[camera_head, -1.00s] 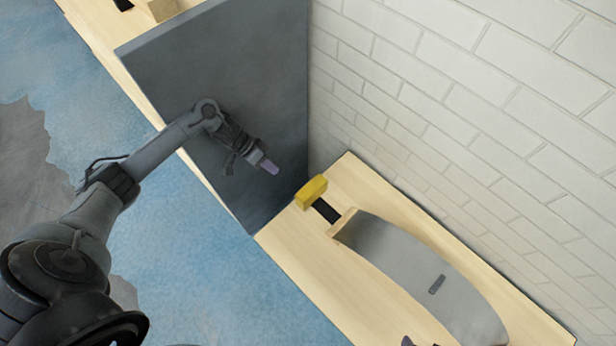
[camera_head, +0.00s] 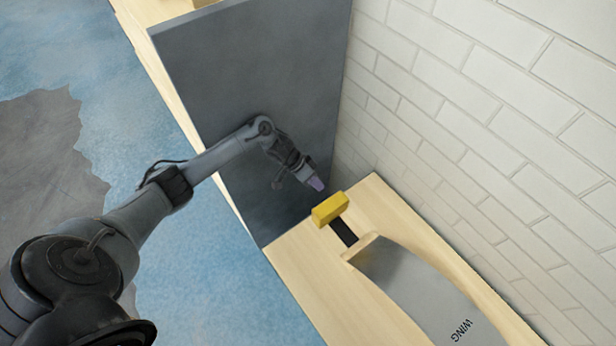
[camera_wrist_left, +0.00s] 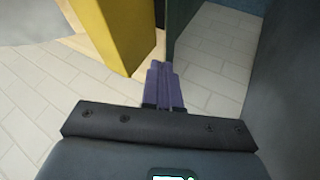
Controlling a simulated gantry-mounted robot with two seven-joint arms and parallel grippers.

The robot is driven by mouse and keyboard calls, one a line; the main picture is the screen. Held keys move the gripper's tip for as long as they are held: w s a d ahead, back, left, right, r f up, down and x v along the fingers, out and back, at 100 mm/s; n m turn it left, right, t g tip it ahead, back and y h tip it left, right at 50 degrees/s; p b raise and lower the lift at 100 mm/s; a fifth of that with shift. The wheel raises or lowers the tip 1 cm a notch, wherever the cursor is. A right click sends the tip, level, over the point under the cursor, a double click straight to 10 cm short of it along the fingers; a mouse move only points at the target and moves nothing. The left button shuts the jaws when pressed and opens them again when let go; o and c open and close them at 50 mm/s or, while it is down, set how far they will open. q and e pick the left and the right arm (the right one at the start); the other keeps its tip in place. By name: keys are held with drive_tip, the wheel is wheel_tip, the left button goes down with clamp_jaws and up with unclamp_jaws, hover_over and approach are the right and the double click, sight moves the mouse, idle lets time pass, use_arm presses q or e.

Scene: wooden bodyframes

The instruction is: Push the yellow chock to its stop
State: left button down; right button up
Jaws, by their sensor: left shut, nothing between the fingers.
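The strip runs from the chock toward the wooden end of a curved grey panel marked WING (camera_head: 420,290). My left gripper (camera_head: 317,186) is shut and empty, just above and left of the chock in the head view. In the left wrist view the chock (camera_wrist_left: 118,35) stands large at upper left, and the closed purple fingertips (camera_wrist_left: 161,68) are close beside it. I cannot tell whether they touch it. My right gripper is not in view.
A tall dark grey board (camera_head: 260,90) stands across the bench, close behind my left gripper. A white brick wall (camera_head: 480,120) borders the bench on the right. The wooden bench top (camera_head: 300,270) is clear left of the panel.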

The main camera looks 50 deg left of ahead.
sight(337, 205)
use_arm(q)
drive_tip(key=shift+s+d+r, duration=0.1)
drive_tip(key=shift+s+d, duration=0.05)
drive_tip(key=shift+d, duration=0.75)
drive_tip(key=shift+s+d+r, duration=0.1)
drive_tip(key=shift+s+d, duration=0.05)
drive_tip(key=shift+d, duration=0.7)
drive_tip(key=d+p, duration=0.4)
drive_tip(key=shift+s+d+r+p, duration=0.35)
drive_tip(key=shift+s+r+p, duration=0.05)
drive_tip(key=d+p, duration=0.1)
drive_tip(key=d, duration=0.1)
drive_tip(key=d+p, duration=0.1)
drive_tip(key=d, duration=0.1)
drive_tip(key=d+p, duration=0.1)
drive_tip(key=d, duration=0.1)
drive_tip(key=shift+s+d+f, duration=0.15)
drive_tip(key=shift+s+f, duration=0.25)
